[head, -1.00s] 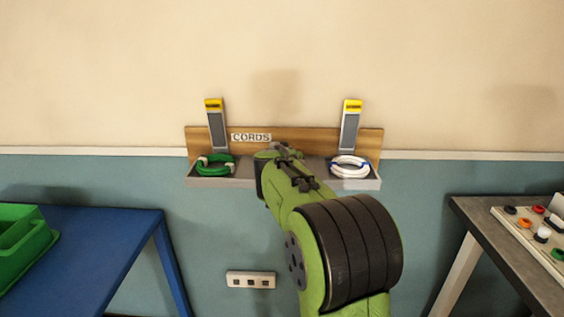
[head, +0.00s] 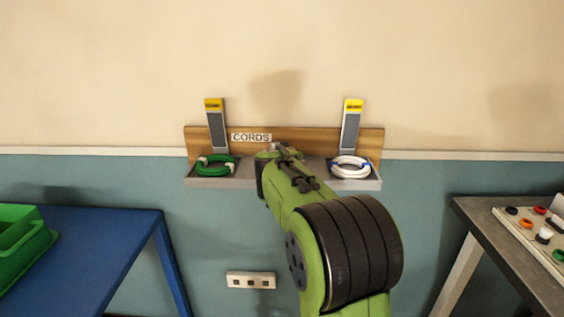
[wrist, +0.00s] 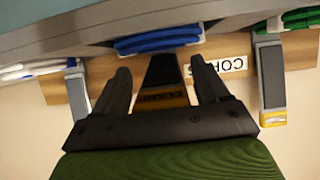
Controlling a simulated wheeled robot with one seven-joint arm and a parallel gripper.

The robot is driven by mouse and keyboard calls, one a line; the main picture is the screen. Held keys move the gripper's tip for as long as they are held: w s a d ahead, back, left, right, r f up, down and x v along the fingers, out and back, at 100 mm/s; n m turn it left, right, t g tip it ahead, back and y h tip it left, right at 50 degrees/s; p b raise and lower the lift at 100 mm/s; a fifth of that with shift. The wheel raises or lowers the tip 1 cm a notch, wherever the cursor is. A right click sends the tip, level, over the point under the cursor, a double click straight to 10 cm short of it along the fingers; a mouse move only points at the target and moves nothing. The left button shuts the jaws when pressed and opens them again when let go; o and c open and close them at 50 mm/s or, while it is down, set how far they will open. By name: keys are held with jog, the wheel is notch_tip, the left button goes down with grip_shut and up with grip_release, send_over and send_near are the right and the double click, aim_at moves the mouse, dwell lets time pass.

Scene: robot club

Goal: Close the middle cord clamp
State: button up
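The middle cord clamp (wrist: 164,78) shows in the wrist view as a dark lever with a yellow end, tilted out from the board. A coiled blue cord (wrist: 158,40) lies just beyond it on the shelf. My gripper (wrist: 160,68) is open, one finger on each side of the lever, with visible gaps. In the head view my arm hides the middle clamp and the blue cord. The left clamp (head: 216,128) stands upright above a green cord (head: 216,167). The right clamp (head: 350,130) stands upright above a white cord (head: 349,168).
The wooden board (head: 300,135) with a CORDS label (head: 251,137) backs the grey shelf (head: 215,182) on the wall. A blue table (head: 95,245) with a green bin stands at left, a grey table (head: 500,240) at right. A socket strip (head: 251,280) is below. Wall space above is clear.

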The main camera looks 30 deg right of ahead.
jog(key=p+v, duration=0.2)
jog(key=v, duration=1.4)
jog(key=shift+w+a, duration=0.1)
